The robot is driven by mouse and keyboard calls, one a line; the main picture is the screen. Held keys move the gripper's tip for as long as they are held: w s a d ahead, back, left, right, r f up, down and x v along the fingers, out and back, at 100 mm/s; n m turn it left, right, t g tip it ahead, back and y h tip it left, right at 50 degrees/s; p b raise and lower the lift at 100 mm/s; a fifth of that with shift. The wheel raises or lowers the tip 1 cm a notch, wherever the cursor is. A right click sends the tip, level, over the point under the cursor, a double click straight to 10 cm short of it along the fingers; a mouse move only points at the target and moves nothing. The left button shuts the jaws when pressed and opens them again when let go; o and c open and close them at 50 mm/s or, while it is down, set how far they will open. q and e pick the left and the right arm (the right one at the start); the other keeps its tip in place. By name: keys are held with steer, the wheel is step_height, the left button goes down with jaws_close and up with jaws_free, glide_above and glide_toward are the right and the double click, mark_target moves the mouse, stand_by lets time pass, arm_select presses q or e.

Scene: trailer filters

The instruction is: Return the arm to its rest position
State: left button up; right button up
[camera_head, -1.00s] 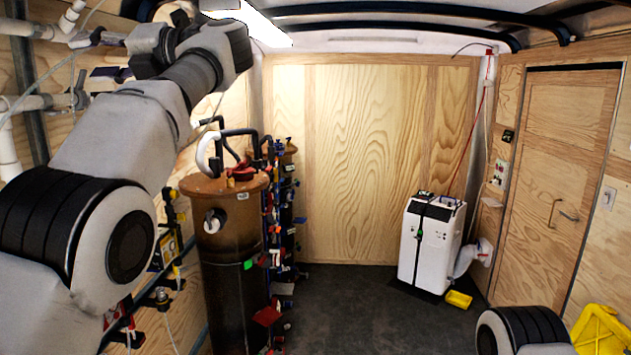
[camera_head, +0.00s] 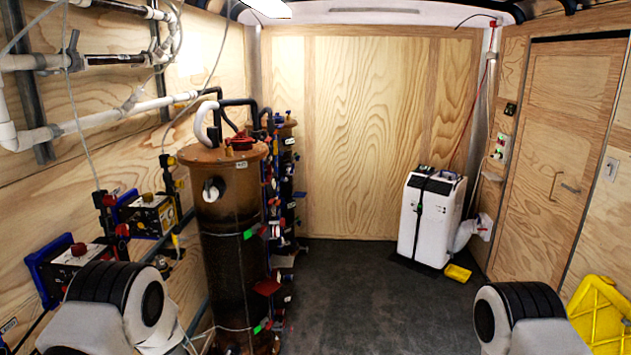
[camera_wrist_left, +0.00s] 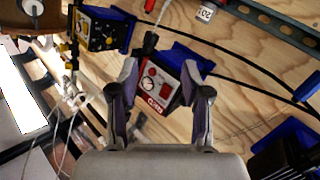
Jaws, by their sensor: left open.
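My left arm is low at the bottom left of the head view, where only a grey and black arm joint shows; its gripper is out of that view. In the left wrist view my left gripper (camera_wrist_left: 160,100) is open, its two fingers apart with nothing held between them. Behind the gap is a red and white pump box (camera_wrist_left: 157,86) with a gauge and knobs, in front of a plywood wall. My right arm shows only as a joint at the bottom right of the head view; its gripper is not visible.
Brown filter columns (camera_head: 232,230) stand left of centre. Pump boxes (camera_head: 150,214) and white pipes (camera_head: 100,122) line the left wall. A white machine (camera_head: 430,215) stands at the back right, with a yellow case (camera_head: 597,312) at far right. The middle floor (camera_head: 355,300) is clear.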

arm_select(q)
steer(key=s+d+f+m+g+h, duration=0.2)
steer(key=s+f+m+h, duration=0.1)
steer(key=s+f, duration=0.6)
steer(key=s+d+f+m+g+h, duration=0.2)
steer(key=s+d+f+m+h, duration=0.15)
steer(key=s+f, duration=0.45)
steer(key=s+d+f+m+g+h, duration=0.1)
steer(key=s+d+m+g+h, duration=0.1)
steer(key=s, duration=1)
steer(key=s+d+f+m+g+h, duration=0.1)
steer(key=s+d+m+g+h, duration=0.2)
steer(key=s, duration=1)
steer(key=d+m+g, duration=0.1)
steer(key=d+g, duration=0.1)
steer(key=d, duration=0.1)
steer(key=shift+g+h, duration=0.35)
steer(key=shift+g, duration=0.05)
steer(key=shift+w+d, duration=0.1)
